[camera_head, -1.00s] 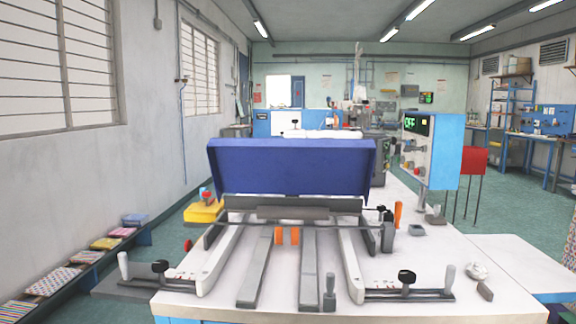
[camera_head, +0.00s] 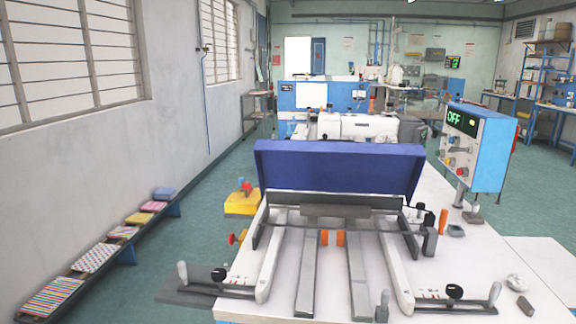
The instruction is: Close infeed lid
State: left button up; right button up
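The infeed lid (camera_head: 338,168) is a long dark-blue panel at the back of the white machine table (camera_head: 460,290). It stands raised and tilted up, its broad face toward me. Below it lie a dark grey bar (camera_head: 335,200) and the grey infeed rails (camera_head: 309,270), with two small orange blocks (camera_head: 325,238) between the rails. Neither of my grippers shows in the head view.
A blue control box (camera_head: 476,148) with a green "OFF" display stands right of the lid. A white sewing head (camera_head: 357,127) is behind it. Bundles of patterned fabric (camera_head: 95,258) lie on a low bench at left.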

aim_at(322, 164)
jog(key=i+j+u, duration=0.35)
jog(key=j, duration=0.2)
jog(key=i+j+u, duration=0.2)
jog(key=j+u, duration=0.2)
jog(key=i+j+u, duration=0.35)
jog(key=i+j+z, duration=0.25)
jog(key=i, duration=0.3)
jog(key=i+j+z, duration=0.25)
jog(key=i, duration=0.25)
jog(key=i+z, duration=0.25)
jog(key=z, duration=0.2)
jog(key=i+z, duration=0.25)
jog(key=z, duration=0.2)
jog(key=i+j+z, duration=0.2)
jog(key=z, duration=0.25)
jog(key=i+j+z, duration=0.25)
jog(key=z, duration=0.2)
